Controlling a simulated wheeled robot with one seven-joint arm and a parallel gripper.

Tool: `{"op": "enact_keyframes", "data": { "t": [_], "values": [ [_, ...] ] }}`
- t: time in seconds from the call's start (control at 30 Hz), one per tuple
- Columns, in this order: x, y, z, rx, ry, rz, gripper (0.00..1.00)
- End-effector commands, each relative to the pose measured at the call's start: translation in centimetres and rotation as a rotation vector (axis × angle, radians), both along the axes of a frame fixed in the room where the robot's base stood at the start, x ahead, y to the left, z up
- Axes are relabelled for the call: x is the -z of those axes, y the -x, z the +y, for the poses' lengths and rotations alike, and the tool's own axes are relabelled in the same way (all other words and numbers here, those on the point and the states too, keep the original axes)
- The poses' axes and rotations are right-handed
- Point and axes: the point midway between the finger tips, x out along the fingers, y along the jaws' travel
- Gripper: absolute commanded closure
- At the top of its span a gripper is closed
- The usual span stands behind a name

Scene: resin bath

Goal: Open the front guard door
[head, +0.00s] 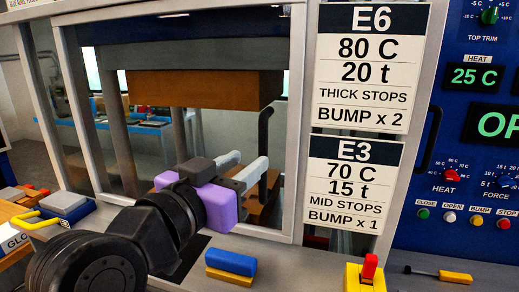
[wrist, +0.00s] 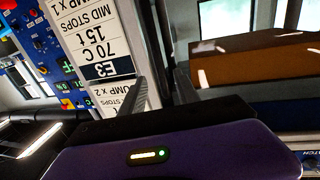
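The front guard door (head: 180,17) is a clear panel in a grey metal frame, and it appears closed across the press opening. A dark upright handle (head: 265,126) stands near its right side. My gripper (head: 258,168), with a purple body and pale fingers, is in front of the door, just below the handle's visible part. The fingers are apart. In the wrist view the gripper (wrist: 160,90) has a dark upright bar (wrist: 162,35) showing between and beyond its fingertips, likely the handle. I cannot tell whether the fingers touch it.
White setting cards (head: 369,66) hang right of the door, beside the blue control panel (head: 468,130). On the front ledge are a blue block (head: 231,261), a yellow box with a red knob (head: 367,275) and a screwdriver (head: 440,274). A yellow-handled item (head: 62,205) is at left.

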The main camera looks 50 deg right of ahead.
Motion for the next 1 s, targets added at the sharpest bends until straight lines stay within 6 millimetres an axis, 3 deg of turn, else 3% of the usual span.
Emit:
{"op": "enact_keyframes", "data": {
  "t": [0.43,0.87,1.0],
  "values": [
    [-0.2,-0.9,-6.2,0.000,0.003,0.001,0.62],
    [0.0,-1.2,-7.2,-0.004,0.003,0.001,0.62],
    [-0.1,-1.2,-7.2,-0.004,0.003,0.001,0.90]
  ]
}}
